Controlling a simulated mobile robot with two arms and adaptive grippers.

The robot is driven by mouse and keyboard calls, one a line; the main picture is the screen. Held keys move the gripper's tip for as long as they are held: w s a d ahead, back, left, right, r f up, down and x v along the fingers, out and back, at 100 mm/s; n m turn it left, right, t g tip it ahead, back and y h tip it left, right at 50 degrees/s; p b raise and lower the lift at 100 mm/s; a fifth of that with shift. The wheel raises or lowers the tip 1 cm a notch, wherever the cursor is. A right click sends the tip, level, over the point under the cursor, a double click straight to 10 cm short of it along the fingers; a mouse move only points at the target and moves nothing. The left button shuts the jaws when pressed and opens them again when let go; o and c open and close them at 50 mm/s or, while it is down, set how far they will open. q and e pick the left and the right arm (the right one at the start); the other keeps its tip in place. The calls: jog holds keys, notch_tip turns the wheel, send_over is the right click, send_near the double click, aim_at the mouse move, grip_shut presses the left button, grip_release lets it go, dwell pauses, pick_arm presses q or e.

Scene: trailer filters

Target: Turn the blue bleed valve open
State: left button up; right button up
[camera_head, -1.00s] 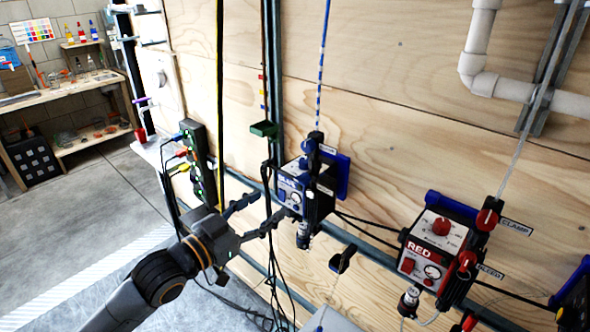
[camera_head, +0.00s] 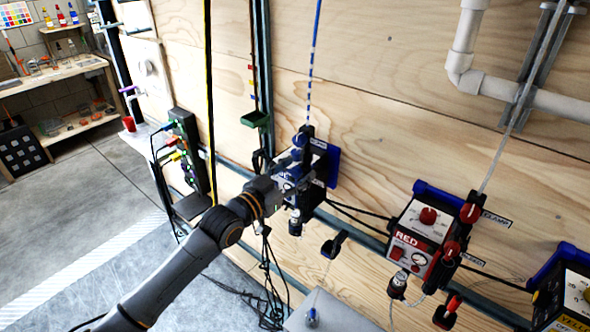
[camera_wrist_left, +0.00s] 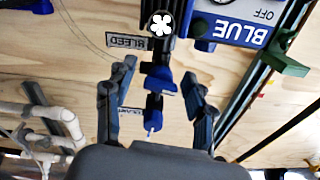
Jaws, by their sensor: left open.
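The blue bleed valve (camera_wrist_left: 160,80) shows in the left wrist view as a blue handle on a dark post beside the BLEED label (camera_wrist_left: 137,43). A second blue knob, the clamp (camera_wrist_left: 153,102), sits below it in that view, by a partly hidden CLAMP label. My left gripper (camera_wrist_left: 147,86) is open, its fingers apart on either side of the blue handles, with nothing visibly gripped. In the head view my left gripper (camera_head: 281,182) is at the blue unit (camera_head: 318,188) and covers much of its front, including the bleed area. My right gripper is not in view.
A red unit (camera_head: 418,235) with red knobs hangs to the right, and a yellow-labelled unit (camera_head: 575,298) at the far right. A power strip (camera_head: 188,152) with cables is to the left. Dark hoses join the units. White pipe (camera_head: 470,75) runs at upper right.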

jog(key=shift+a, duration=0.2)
pick_arm(q)
grip_shut()
jog(key=shift+n, duration=1)
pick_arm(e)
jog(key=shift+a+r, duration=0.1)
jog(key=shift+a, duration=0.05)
pick_arm(q)
grip_release()
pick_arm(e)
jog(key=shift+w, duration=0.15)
